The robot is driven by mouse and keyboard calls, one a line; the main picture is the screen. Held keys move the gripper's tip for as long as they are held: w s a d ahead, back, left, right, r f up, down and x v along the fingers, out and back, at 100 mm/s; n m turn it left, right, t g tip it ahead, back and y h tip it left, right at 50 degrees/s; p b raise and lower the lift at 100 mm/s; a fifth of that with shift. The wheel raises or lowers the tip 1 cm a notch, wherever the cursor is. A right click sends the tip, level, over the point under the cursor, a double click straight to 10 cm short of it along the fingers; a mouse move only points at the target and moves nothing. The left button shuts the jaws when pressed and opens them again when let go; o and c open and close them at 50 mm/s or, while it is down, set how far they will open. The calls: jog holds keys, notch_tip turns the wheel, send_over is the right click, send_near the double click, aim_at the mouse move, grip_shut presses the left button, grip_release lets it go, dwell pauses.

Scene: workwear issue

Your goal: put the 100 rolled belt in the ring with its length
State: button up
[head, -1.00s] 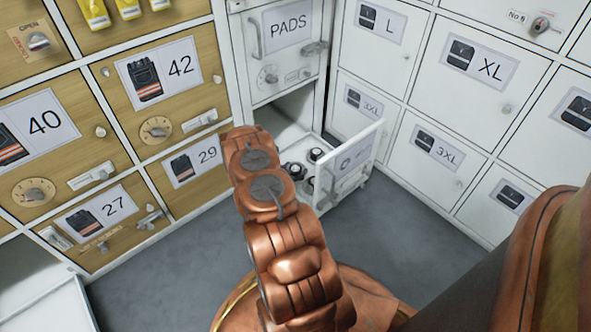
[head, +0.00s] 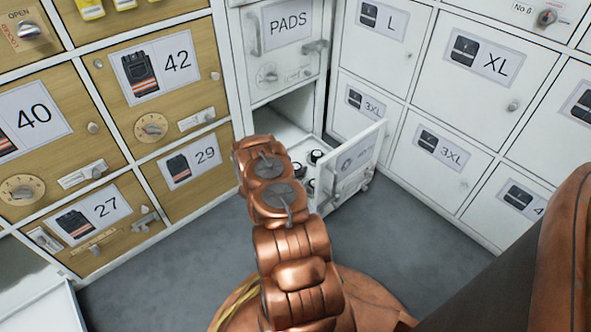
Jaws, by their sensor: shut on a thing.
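An open white drawer (head: 358,160) stands out from the cabinet corner, below the compartment marked PADS. Inside it are several dark rolled items with pale parts (head: 316,156), partly hidden by my copper arm and the drawer front. The drawer front has a label with a round picture; its text is too small to read. I cannot pick out the 100 belt or a ring for it. My arm reaches up in front of the drawer's left side. My gripper does not show; the arm's own links cover that area.
Wooden lockers marked 40, 42, 27 and 29 (head: 190,165) stand at left. White lockers marked L, XL and 3XL (head: 480,100) stand at right. A white open door or panel (head: 40,305) is at lower left. Grey floor (head: 170,270) is clear in front of the lockers.

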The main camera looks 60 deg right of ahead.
jog(key=shift+f, duration=0.1)
jog(key=o, duration=1.2)
jog(key=shift+a+r, duration=0.3)
jog(key=shift+p+v, duration=2.25)
jog(key=shift+v, duration=3.45)
jog(key=shift+f, duration=0.1)
